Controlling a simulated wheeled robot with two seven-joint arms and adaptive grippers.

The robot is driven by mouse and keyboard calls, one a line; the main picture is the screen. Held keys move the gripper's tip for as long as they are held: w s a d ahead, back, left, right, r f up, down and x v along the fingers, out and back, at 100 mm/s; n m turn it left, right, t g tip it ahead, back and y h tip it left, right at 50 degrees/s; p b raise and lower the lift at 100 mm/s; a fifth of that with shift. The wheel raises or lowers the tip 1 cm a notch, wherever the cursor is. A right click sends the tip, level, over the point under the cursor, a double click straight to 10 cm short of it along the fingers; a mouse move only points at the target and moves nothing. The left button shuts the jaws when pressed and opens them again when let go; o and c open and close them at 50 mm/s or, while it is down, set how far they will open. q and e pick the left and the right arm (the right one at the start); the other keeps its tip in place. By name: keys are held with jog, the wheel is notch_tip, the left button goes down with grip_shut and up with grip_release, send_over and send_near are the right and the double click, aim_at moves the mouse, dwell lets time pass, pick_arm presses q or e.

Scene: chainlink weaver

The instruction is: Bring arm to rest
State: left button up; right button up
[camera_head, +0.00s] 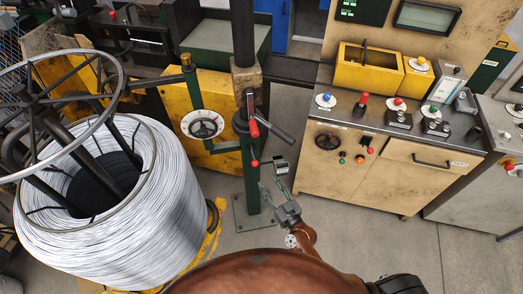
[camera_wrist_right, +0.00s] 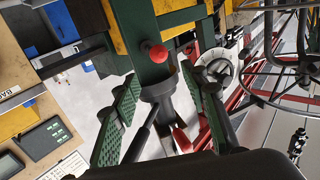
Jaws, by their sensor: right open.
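My right gripper (camera_head: 271,178) is at the lower middle of the head view, at the end of my orange-brown arm. Its two fingers stand apart with nothing between them. In the right wrist view the gripper (camera_wrist_right: 160,76) shows two green ridged finger pads, spread wide. Beyond them is the green post with a red ball knob (camera_wrist_right: 157,53) and dark levers. In the head view the gripper is just right of the post's lower part (camera_head: 251,190), below the red-handled lever (camera_head: 252,115). Whether it touches the post cannot be told. My left gripper does not show.
A large wire coil (camera_head: 120,230) on a dark spool frame fills the left. A beige control cabinet (camera_head: 340,175) with knobs and a yellow box (camera_head: 367,70) stands on the right. A dial (camera_head: 202,125) sits left of the post. Grey floor (camera_head: 360,240) is open in front of the cabinet.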

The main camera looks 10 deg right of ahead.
jog(key=s+d+f+g+h, duration=0.1)
jog(key=s+d+f+g, duration=0.3)
jog(key=f, duration=0.7)
jog(key=s+d+f+g+h, duration=0.1)
jog(key=s+d+f, duration=0.1)
jog(key=s+f, duration=0.7)
jog(key=s+d+f+g+h, duration=0.1)
jog(key=s+d+f+g, duration=0.15)
jog(key=f, duration=1.05)
jog(key=s+d+f+g, duration=0.2)
jog(key=s+f, duration=0.4)
jog(key=s, duration=0.6)
jog(key=s+d+f+m+g+h, duration=0.1)
jog(key=s+d+f+g, duration=0.2)
jog(key=s, duration=0.9)
jog(key=s+d+f+g+h, duration=0.1)
jog(key=s+d+f+g, duration=0.2)
jog(key=s+f, duration=0.5)
jog(key=s+g, duration=0.1)
jog(key=s, duration=0.3)
jog(key=shift+s+f+m, duration=0.15)
jog(key=shift+f+m, duration=0.2)
jog(key=shift+m, duration=0.05)
jog(key=shift+d, duration=0.1)
